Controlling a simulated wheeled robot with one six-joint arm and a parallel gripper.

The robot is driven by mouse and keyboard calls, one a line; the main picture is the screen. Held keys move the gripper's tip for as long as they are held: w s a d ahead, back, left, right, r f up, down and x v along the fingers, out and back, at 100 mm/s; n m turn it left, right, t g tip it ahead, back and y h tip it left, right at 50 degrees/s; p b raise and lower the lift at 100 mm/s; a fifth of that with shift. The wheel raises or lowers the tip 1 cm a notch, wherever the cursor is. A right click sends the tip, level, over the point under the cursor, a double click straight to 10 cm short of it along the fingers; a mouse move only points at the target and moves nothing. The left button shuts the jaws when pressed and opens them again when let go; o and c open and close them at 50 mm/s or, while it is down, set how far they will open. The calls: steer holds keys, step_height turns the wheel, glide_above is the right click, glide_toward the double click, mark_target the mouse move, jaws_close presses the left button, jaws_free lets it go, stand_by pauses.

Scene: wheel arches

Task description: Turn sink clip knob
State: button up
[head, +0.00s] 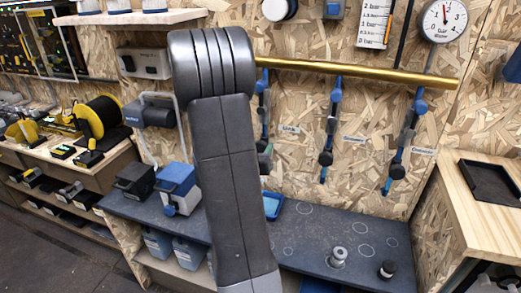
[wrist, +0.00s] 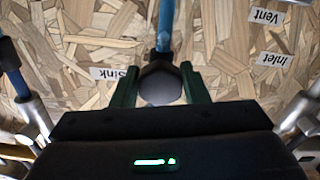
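A dark, faceted knob (wrist: 160,85) hangs at the lower end of a blue hose clip (wrist: 165,25) against the chipboard wall. The upside-down Sink label (wrist: 118,73) is just left of the knob in the wrist view. My gripper (wrist: 160,84) has its green fingers on either side of the knob. They are very close to its sides; whether they touch is not clear. The Sink label (head: 290,128) shows right of a blue clip (head: 264,115) partly behind my arm.
Two similar blue hose clips (head: 331,125) (head: 404,135) hang to the right under a brass rail (head: 350,71). Inlet (wrist: 277,60) and Vent (wrist: 265,16) labels are at the right of the wrist view. A dark shelf (head: 310,240) stands below with small fittings.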

steer(key=shift+f+b, duration=0.1)
steer(key=shift+b, duration=0.3)
steer(key=m+b, duration=0.3)
steer(key=b, duration=0.1)
steer(key=shift+f+m, duration=0.15)
steer(key=shift+m, duration=0.15)
steer(key=m+b, duration=0.4)
steer(key=m, duration=0.1)
steer(key=shift+a+r+b, duration=0.15)
steer(key=shift+r+b, duration=0.05)
steer(key=shift+b, duration=0.2)
steer(key=o, duration=1)
steer(key=p+v, duration=0.1)
steer(key=v, duration=1.2)
steer(key=shift+s+a+r, duration=0.1)
steer(key=shift+s, duration=0.25)
